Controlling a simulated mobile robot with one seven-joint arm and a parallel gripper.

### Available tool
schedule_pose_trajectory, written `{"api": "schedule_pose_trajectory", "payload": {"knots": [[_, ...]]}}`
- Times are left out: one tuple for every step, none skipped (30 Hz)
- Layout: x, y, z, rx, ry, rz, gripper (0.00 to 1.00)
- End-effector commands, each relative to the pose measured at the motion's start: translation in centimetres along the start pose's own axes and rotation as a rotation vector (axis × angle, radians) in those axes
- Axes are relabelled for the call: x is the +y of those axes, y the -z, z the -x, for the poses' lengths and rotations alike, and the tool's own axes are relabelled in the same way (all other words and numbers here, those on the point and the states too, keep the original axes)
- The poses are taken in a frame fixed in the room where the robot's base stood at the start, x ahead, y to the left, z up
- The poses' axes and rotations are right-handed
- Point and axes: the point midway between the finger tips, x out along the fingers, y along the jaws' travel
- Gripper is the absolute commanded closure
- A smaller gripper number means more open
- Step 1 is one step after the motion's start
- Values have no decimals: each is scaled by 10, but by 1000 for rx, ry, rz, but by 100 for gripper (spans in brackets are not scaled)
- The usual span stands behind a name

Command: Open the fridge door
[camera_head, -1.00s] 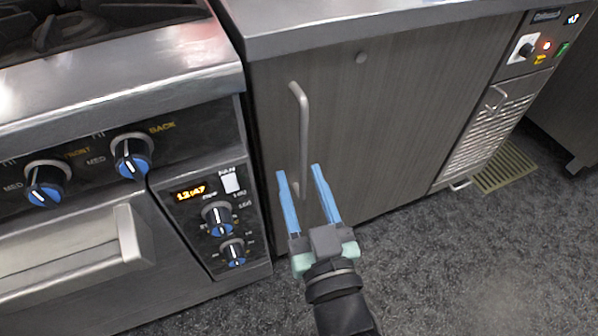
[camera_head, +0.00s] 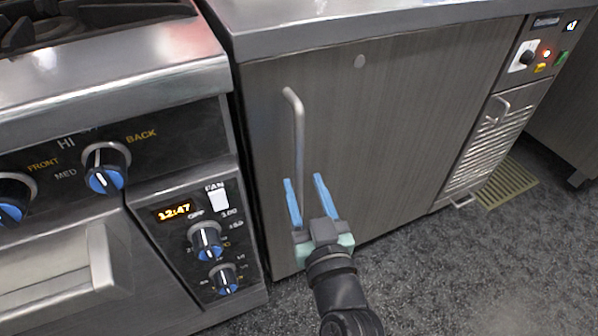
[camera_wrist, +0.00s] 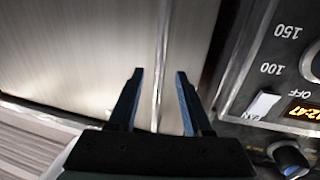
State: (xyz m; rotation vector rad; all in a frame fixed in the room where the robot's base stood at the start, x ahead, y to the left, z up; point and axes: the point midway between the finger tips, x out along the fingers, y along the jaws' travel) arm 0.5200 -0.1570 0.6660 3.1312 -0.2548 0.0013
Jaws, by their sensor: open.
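The fridge door (camera_head: 390,120) is a dark grey panel under a steel counter, and it is shut. Its handle (camera_head: 299,140) is a vertical metal bar near the door's left edge. My gripper (camera_head: 304,180) is open, with two blue fingers pointing up at the door near the handle's lower part. In the wrist view the handle (camera_wrist: 161,60) runs down between the two fingertips (camera_wrist: 160,72). I cannot tell how deep the bar sits between the fingers, and no finger is clearly touching it. The lower end of the handle is partly hidden by my gripper.
A stove (camera_head: 110,90) with blue-capped knobs and a lit clock stands close on the left of the fridge. A control panel (camera_head: 540,48) and vent grille (camera_head: 490,140) are on the right. The floor (camera_head: 430,270) in front is clear; a drain grate (camera_head: 507,184) lies at the right.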

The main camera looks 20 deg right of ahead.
Motion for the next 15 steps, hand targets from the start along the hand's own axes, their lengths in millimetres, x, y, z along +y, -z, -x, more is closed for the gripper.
{"api": "schedule_pose_trajectory", "payload": {"knots": [[0, -1, -9, 3, -1, -1, 50], [0, -1, -13, 2, 0, -1, 50], [0, -1, -18, 2, 0, -1, 50], [0, 0, -22, 2, 0, -1, 50], [0, -1, -25, 2, 0, -2, 50], [0, -1, -30, 1, 0, -2, 50], [0, -1, -32, 1, 0, -2, 50], [0, -1, -35, 1, 0, -2, 50], [0, -1, -38, 0, 0, -1, 50], [0, -1, -39, 0, 0, -1, 50], [0, -1, -41, 0, 0, -1, 50], [0, -1, -42, 0, 0, 0, 50], [0, -1, -43, 0, 0, 0, 50], [0, -1, -44, -1, 0, 0, 50], [0, 0, -44, -1, 0, 1, 50]]}}
